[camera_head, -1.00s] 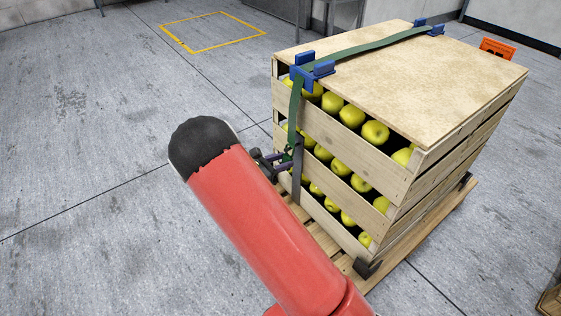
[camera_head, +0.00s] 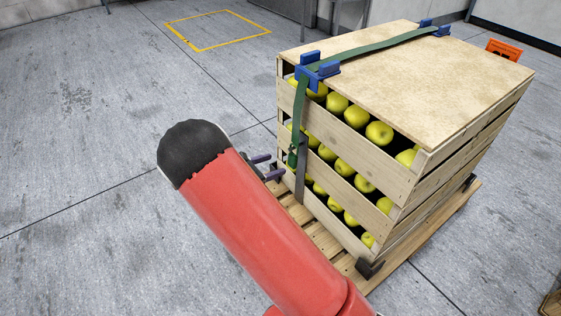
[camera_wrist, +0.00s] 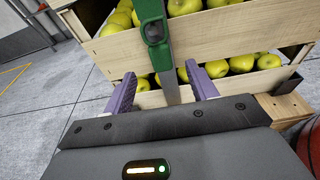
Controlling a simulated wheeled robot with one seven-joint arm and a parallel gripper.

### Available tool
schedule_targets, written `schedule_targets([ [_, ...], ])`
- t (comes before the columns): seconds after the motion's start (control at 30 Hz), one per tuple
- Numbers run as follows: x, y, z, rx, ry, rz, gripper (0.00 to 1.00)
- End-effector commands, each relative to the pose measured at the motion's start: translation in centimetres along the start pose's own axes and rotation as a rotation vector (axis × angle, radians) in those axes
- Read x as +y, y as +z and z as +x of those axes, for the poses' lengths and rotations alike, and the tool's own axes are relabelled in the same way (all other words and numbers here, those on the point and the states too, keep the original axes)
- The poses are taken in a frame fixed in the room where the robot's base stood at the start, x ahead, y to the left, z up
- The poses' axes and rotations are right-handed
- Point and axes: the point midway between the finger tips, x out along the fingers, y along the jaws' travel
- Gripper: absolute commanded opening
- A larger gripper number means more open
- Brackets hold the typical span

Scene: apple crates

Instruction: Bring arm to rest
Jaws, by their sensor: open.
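My gripper (camera_head: 268,167) shows in the head view just past the black end of my red arm, its two purple fingers pointing at the stack of crates. In the wrist view the gripper (camera_wrist: 162,92) is open, with its fingers apart and nothing between them. The green strap (camera_wrist: 152,20) with its green buckle hangs beyond the fingers and is not held. In the head view the strap (camera_head: 375,46) runs over the lid and down the crate side, and the buckle (camera_head: 292,155) sits near the gripper, apart from it. Most of the gripper is hidden behind my arm.
The wooden crates (camera_head: 410,184) of yellow-green apples stand on a pallet (camera_head: 320,237) under a wooden lid (camera_head: 440,75). Blue corner pieces (camera_head: 317,70) sit under the strap. A yellow floor outline (camera_head: 215,46) lies at the back. The floor on the left is clear.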

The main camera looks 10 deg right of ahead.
Motion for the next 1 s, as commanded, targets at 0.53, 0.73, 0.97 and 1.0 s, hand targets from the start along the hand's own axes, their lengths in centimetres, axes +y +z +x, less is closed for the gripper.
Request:
schedule_targets([
  [0.53,-1.9,2.8,-1.6,0.083,-0.076,0.107,0.57],
  [0.73,-7.7,8.6,-0.9,0.31,-0.275,0.412,0.57],
  [0.97,-14.6,14.1,-2.2,0.563,-0.495,0.809,0.57],
  [1.0,-15.8,15.0,-2.6,0.603,-0.53,0.877,0.57],
])
